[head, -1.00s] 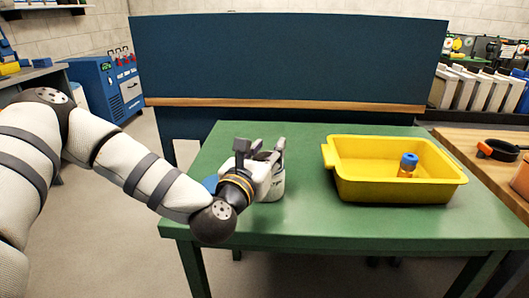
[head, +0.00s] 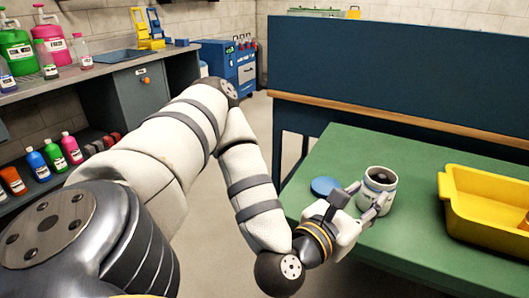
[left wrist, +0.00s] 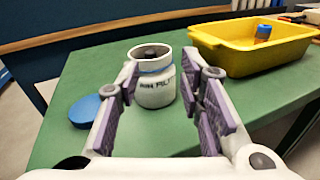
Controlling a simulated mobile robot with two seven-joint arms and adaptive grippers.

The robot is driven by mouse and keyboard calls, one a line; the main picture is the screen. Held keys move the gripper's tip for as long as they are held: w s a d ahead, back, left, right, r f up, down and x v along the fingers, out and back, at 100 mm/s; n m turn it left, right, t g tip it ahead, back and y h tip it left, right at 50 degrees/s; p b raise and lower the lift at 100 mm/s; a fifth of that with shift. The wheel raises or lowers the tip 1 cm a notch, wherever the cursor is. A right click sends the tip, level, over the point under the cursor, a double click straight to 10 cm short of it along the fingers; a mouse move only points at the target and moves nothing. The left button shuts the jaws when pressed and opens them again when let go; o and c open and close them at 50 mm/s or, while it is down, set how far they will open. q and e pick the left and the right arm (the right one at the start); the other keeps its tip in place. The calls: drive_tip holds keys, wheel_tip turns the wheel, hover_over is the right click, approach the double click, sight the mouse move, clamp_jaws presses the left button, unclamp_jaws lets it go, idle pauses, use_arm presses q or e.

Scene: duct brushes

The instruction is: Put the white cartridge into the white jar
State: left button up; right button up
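The white jar (head: 379,196) stands upright and uncapped on the green table. In the left wrist view the jar (left wrist: 156,92) shows dark lettering and a dark shape in its mouth that I cannot identify. A round blue lid (head: 325,186) lies flat beside the jar; it also shows in the left wrist view (left wrist: 86,110). My left gripper (head: 370,198) is open at the jar, its fingers spread to either side of it; I cannot tell whether they touch it. I cannot make out a white cartridge. My right gripper is not in view.
A yellow bin (head: 462,228) stands to the right of the jar. In the left wrist view an orange bottle with a blue cap (left wrist: 263,33) stands in it. A dark blue panel (head: 400,75) rises behind the table. Shelves at left hold colored bottles (head: 52,157).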

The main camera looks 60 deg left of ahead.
use_arm(q)
drive_tip(key=s+d+f+m+g+h, duration=0.3)
drive_tip(key=s+d+f+m+g, duration=0.3)
drive_tip(key=f+m, duration=0.5)
drive_tip(key=s+d+f+m+g+h, duration=0.4)
drive_tip(key=s+d+f+m+g, duration=0.15)
drive_tip(key=s+f+m, duration=0.45)
drive_tip(key=s+a+f+m+g+y, duration=0.1)
drive_tip(key=s+a+f+m+g, duration=0.2)
drive_tip(key=s+m, duration=0.5)
drive_tip(key=s+a+f+m+g+y, duration=0.2)
drive_tip(key=s+m+g, duration=0.3)
drive_tip(key=s+m, duration=0.3)
drive_tip(key=s+a+f, duration=0.1)
drive_tip(key=s, duration=0.1)
drive_tip(key=shift+s+f+y, duration=0.3)
drive_tip(key=shift+f, duration=0.1)
